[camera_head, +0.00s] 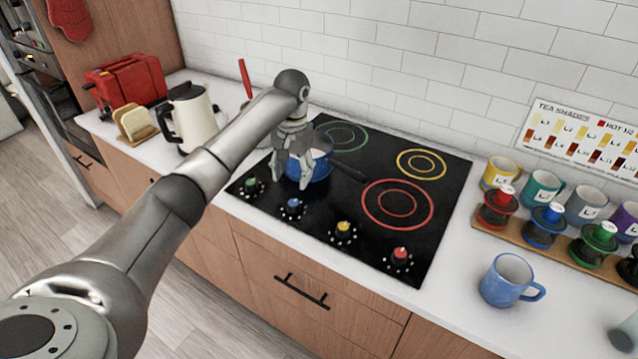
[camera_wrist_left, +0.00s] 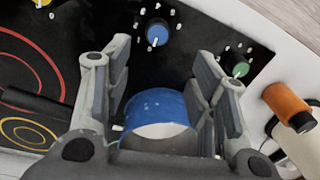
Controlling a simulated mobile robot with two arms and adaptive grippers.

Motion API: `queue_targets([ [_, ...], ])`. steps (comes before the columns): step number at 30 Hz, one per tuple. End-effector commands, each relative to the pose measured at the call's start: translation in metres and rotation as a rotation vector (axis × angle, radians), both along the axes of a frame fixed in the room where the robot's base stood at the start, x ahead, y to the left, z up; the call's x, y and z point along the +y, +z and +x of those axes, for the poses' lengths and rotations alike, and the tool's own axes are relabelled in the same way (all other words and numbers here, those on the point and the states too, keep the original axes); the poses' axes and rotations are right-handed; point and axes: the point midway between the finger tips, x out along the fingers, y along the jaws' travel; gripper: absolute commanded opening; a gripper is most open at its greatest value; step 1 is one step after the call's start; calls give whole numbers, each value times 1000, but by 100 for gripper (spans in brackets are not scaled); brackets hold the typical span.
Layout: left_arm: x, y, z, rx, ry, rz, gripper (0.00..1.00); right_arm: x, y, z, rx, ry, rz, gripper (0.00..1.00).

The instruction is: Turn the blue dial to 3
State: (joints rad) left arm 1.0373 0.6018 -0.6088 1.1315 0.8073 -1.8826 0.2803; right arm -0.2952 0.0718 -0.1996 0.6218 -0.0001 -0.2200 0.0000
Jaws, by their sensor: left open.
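The blue dial (camera_head: 294,205) is on the black stovetop's front edge, second from the left, ringed by small white marks. It shows clearly in the left wrist view (camera_wrist_left: 158,32), with a pale pointer line; the marks are too small to read. My left gripper (camera_head: 293,178) is open, its fingers pointing down, just behind the dial and apart from it. In the left wrist view the gripper (camera_wrist_left: 163,62) has its fingers spread, with the dial beyond the fingertips. A blue pot (camera_head: 320,168) sits behind the fingers and shows between them in the wrist view (camera_wrist_left: 157,105). My right gripper is not seen.
A green dial (camera_head: 251,186) is left of the blue one; yellow (camera_head: 343,230) and red (camera_head: 400,256) dials are to the right. The pot's dark handle (camera_head: 350,172) points right. A kettle (camera_head: 192,117) stands left. A blue mug (camera_head: 507,281) stands on the right counter.

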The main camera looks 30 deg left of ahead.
Motion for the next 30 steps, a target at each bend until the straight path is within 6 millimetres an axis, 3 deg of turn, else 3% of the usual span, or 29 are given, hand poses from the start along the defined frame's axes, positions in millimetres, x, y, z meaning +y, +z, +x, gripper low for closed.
queue_targets([
  [3, -1, 5, -4, 24, 44, -19, 52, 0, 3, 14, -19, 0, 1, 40],
  [7, 0, -8, -5, 28, 49, -22, 52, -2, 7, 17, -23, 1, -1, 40],
  [17, 2, -69, -6, 26, 44, -20, 52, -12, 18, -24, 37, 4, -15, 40],
  [24, 2, -97, -6, 23, 43, -20, 52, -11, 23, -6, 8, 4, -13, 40],
  [30, 3, -102, -6, 22, 43, -20, 52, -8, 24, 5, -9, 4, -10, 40],
])
